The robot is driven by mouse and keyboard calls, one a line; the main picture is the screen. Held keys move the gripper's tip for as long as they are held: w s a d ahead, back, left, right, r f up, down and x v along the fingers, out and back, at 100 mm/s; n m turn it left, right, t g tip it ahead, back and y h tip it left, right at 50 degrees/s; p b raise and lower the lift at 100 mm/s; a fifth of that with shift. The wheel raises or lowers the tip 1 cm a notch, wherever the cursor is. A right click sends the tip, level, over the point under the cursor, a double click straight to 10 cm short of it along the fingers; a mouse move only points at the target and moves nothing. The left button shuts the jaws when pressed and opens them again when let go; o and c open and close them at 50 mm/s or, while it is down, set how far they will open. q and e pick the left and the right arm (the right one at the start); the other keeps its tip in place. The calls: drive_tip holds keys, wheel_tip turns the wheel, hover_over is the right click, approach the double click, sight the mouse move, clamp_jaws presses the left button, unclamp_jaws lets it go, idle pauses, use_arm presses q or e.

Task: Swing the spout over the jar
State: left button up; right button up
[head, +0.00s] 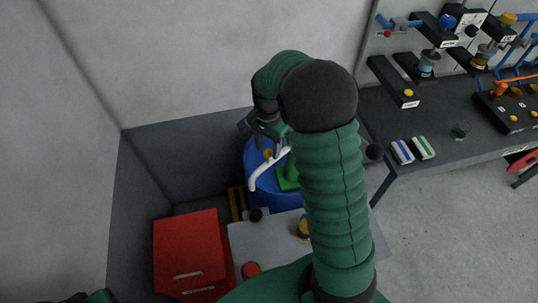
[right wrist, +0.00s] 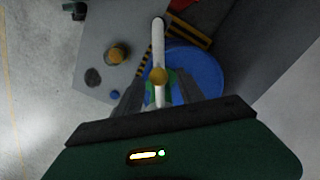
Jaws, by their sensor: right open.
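The spout (head: 265,170) is a white bent pipe on top of a blue drum (head: 262,197), with a green part beside it. My left gripper does not show.
A red cabinet (head: 190,252) stands left of the grey table (head: 246,234). A yellow-black striped strip (right wrist: 190,32) lies by the drum. Walls close in behind and left. A dark workbench (head: 450,148) with fittings stands at the right. My right arm hides the middle.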

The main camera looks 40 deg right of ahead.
sight(267, 157)
drive_tip(key=f, duration=0.1)
drive_tip(key=a+f, duration=0.1)
drive_tip(key=f, duration=0.2)
drive_tip(key=shift+a, duration=0.4)
drive_tip(key=shift+d+f, duration=0.45)
drive_tip(key=shift+d, duration=0.3)
drive_tip(key=shift+d+f, duration=0.2)
drive_tip(key=shift+d, duration=0.3)
drive_tip(key=shift+c, duration=1.3)
drive_tip(key=shift+a, duration=0.15)
drive_tip(key=shift+c, duration=1.3)
drive_tip(key=shift+a+r, duration=0.2)
drive_tip(key=shift+a, duration=0.35)
clamp_jaws()
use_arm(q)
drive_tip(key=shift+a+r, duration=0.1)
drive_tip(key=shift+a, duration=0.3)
use_arm(e)
drive_tip(key=shift+d, duration=0.2)
